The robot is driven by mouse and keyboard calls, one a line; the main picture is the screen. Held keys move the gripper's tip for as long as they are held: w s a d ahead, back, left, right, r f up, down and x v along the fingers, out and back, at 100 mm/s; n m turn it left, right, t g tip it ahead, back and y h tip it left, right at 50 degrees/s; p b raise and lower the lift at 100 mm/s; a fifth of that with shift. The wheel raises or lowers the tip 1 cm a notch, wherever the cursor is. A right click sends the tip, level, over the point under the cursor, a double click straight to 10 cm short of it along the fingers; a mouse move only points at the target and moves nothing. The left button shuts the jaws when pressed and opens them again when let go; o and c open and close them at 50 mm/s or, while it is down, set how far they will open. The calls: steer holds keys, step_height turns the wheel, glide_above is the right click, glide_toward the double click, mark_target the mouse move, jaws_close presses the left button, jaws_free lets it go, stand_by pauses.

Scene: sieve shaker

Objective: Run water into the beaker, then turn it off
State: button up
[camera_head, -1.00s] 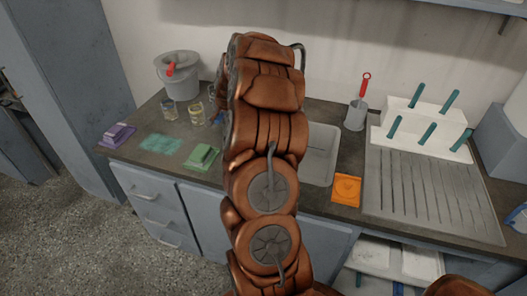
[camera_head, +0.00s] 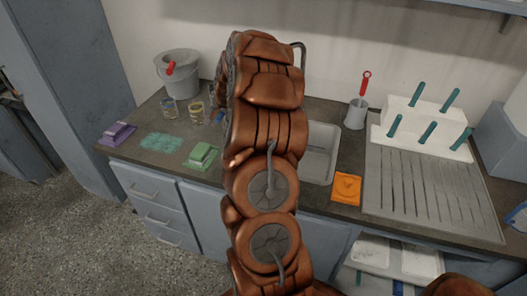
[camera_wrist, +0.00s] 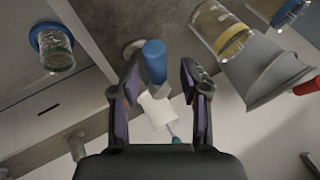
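My gripper (camera_wrist: 160,75) is open in the wrist view, its two dark fingers apart. A blue cylindrical handle (camera_wrist: 154,62), which looks like the tap's lever, lies between the fingertips with gaps on both sides. A round metal base (camera_wrist: 134,47) shows beside it, and a grey metal pipe (camera_wrist: 76,146), likely the spout, is at lower left. In the head view my arm hides the gripper, the handle and part of the sink (camera_head: 319,155). Whether water runs cannot be told.
A grey bucket (camera_head: 180,78) with a red handle and two glass jars (camera_head: 170,109) (camera_head: 196,114) stand left of the arm. Purple (camera_head: 117,133) and green (camera_head: 202,156) items, an orange pad (camera_head: 346,188) and a draining board (camera_head: 426,195) lie along the counter.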

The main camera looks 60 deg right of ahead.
steer(key=shift+s, duration=0.1)
stand_by(0.3)
steer(key=shift+v, duration=0.85)
steer(key=v, duration=1)
steer(key=shift+r, duration=0.1)
steer(key=shift+a, duration=0.1)
